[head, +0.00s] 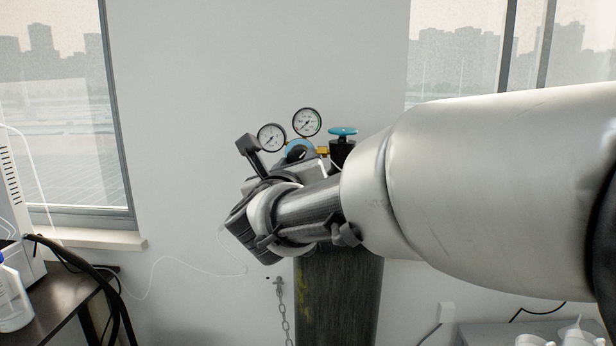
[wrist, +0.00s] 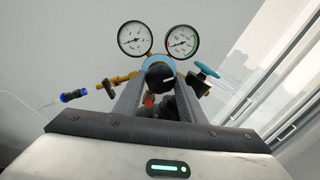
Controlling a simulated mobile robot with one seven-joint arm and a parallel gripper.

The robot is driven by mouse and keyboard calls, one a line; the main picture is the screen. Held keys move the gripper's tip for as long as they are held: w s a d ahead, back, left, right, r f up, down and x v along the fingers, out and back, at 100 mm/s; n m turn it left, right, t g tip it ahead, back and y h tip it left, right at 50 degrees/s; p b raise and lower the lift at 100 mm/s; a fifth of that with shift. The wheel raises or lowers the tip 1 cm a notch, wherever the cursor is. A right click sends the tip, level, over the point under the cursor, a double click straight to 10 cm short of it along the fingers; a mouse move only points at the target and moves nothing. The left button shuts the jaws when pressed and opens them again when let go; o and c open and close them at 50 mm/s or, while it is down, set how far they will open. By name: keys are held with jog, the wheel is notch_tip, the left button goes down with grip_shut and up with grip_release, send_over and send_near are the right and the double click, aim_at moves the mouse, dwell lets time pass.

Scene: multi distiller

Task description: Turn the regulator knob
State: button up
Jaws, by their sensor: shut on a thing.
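The regulator knob (wrist: 160,76) is black with a light mark on its face and sits below two round gauges in the wrist view. My gripper (wrist: 158,90) has a grey finger on each side of the knob and is shut on it. The left gauge (wrist: 135,38) and the right gauge (wrist: 182,40) also show in the head view, above my wrist. A blue ring (wrist: 160,60) shows just behind the knob.
A dark gas cylinder (head: 338,295) stands against the wall under the regulator, with a teal valve wheel (head: 343,131) on top. A chain (head: 284,310) hangs beside it. A bench with a white bottle (head: 12,295) is at lower left. White items (head: 577,334) sit at lower right.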

jog(key=shift+d+f+n+b, duration=0.1)
jog(key=shift+n+b, duration=1.4)
jog(key=shift+n, duration=2.3)
jog(key=o, duration=1.1)
jog(key=shift+c, duration=0.2)
